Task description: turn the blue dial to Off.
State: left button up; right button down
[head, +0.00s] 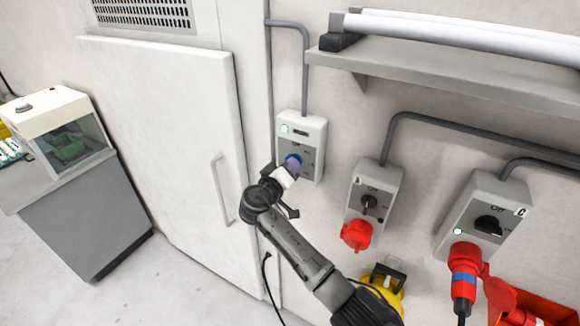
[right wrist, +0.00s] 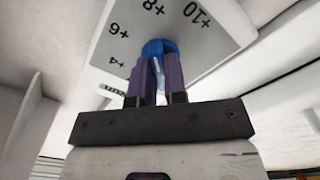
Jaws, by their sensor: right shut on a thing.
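The blue dial (head: 294,159) is on the front of a grey wall box (head: 314,128) beside the white door. In the right wrist view the dial (right wrist: 158,47) sits on a light panel (right wrist: 118,42) with printed marks +4, +6, +8 and +10. A white line shows on the dial, partly hidden by my fingers. My right gripper (head: 290,173) reaches the dial from below, and in the wrist view its purple fingers (right wrist: 158,78) are closed around it. The dial's exact setting is hard to tell. My left gripper is not in view.
Two more grey switch boxes with black knobs, one box in the middle (head: 384,178) and one at right (head: 478,190), hang on the wall. Red plugs (head: 357,235) hang below them. A shelf (head: 450,70) juts out above. A door handle (head: 222,190) is left of my right arm.

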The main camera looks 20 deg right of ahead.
jog(key=shift+r+n+p, duration=0.2)
jog(key=shift+n+p, duration=7.5)
jog(key=shift+n, duration=5.4)
jog(key=shift+f, duration=0.1)
jog(key=c, duration=1.2)
grip_release()
jog(key=shift+o, duration=0.2)
jog(key=shift+a, duration=0.1)
